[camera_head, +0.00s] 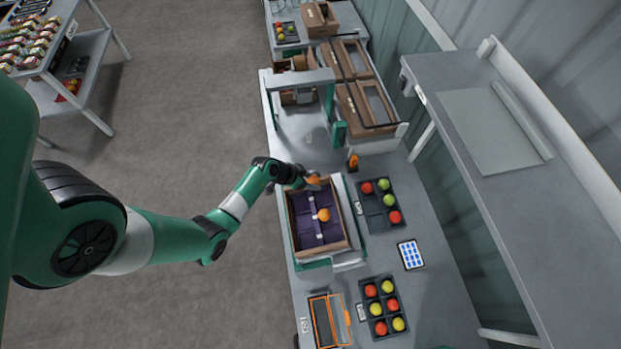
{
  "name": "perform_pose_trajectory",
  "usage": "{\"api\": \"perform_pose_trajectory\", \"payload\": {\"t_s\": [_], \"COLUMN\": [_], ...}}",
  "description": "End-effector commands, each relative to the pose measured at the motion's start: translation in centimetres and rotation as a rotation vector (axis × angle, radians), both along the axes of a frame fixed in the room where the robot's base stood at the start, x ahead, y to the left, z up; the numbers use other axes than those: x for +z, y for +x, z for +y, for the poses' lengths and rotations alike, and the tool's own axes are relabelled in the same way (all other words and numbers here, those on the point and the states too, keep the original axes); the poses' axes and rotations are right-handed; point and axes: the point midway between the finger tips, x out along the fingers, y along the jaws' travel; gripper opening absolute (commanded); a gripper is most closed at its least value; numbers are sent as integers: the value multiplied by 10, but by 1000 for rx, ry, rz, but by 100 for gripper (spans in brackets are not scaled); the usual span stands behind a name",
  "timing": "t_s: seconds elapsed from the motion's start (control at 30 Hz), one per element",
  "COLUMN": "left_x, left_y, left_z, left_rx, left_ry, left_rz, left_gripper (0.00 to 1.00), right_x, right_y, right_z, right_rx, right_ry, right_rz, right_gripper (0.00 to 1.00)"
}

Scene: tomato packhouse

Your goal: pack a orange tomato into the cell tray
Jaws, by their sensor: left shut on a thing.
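An orange tomato (313,181) is held in my left gripper (311,178), which is shut on it above the far end of a cardboard box. The box (341,243) stands on the bench and has a purple cell tray (305,235) inside. Another orange tomato (323,214) sits in the tray near its middle. The gripper covers part of the box's far edge, and the fingers are small in this view. My right gripper is not in view.
A dark tray (373,220) with red and green tomatoes lies right of the box. A fuller tomato tray (383,307), an orange-edged case (330,320) and a blue-and-white keypad (410,254) lie nearer. A green-posted frame (300,78) and cardboard boxes (365,105) stand beyond.

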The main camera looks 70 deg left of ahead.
Motion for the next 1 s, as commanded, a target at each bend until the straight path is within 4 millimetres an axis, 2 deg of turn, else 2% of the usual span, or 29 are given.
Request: {"api": "perform_pose_trajectory", "payload": {"t_s": [0.13, 0.37, 0.87, 1.0], "left_x": [-4, -11, -69, -85], "left_y": [-5, -4, 10, 15], "left_z": [3, 3, 1, 0], "left_rx": [90, 94, 91, 91], "left_ry": [-2, -2, -1, -3], "left_rz": [-12, -12, -12, -10], "left_gripper": [36, 36, 36, 36], "right_x": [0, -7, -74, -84], "right_y": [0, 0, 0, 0], "right_z": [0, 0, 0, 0], "right_rx": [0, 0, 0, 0], "right_ry": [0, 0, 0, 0], "right_rz": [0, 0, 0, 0], "right_gripper": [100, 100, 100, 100]}}
